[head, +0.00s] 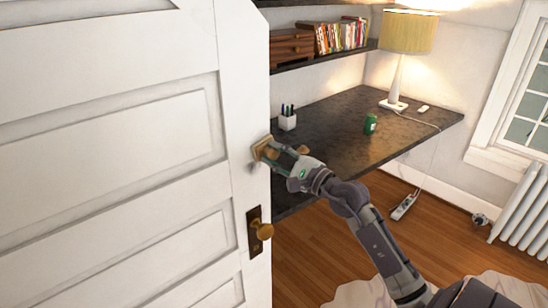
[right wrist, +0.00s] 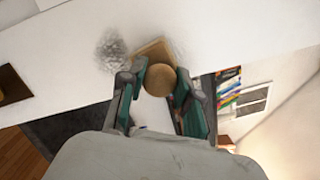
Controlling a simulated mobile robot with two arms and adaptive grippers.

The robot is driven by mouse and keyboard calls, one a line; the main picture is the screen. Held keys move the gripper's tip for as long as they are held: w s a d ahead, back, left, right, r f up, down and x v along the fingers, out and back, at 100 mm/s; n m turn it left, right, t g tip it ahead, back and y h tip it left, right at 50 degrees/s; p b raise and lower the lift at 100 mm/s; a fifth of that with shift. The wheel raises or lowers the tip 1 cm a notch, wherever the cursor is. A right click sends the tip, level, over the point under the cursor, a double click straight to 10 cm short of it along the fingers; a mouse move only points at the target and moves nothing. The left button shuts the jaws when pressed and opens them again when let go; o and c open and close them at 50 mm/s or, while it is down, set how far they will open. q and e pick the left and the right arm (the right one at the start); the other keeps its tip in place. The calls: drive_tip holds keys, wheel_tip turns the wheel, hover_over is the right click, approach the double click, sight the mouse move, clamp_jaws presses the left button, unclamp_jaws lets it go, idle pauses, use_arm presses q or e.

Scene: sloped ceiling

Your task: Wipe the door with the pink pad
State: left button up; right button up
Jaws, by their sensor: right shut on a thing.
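The white panelled door (head: 110,120) fills the left of the head view, and its white face shows in the wrist view (right wrist: 230,25). My right gripper (head: 279,154) is at the door's right edge, above the brass knob (head: 262,230). It is shut on the round wooden grip of a square pad (head: 262,146). The pad looks tan rather than pink and lies flat against or very close to the door. In the right wrist view, the pad (right wrist: 153,48) sits beside a grey smudge (right wrist: 112,48) on the door. My left gripper is out of view.
A dark desk (head: 340,130) stands behind the door edge, with a pen cup (head: 287,121), a green can (head: 370,123) and a lamp (head: 402,50). A shelf with books (head: 340,37) is above. A power strip (head: 404,207) lies on the wooden floor.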

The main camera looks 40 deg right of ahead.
sight(273, 155)
drive_tip(key=shift+s+f, duration=0.1)
drive_tip(key=shift+s, duration=0.2)
drive_tip(key=shift+s+d+b, duration=0.1)
drive_tip(key=shift+s+b, duration=0.75)
drive_tip(key=shift+s, duration=1.75)
drive_tip(key=shift+s, duration=0.1)
drive_tip(key=shift+s+b, duration=0.7)
drive_tip(key=shift+s, duration=0.7)
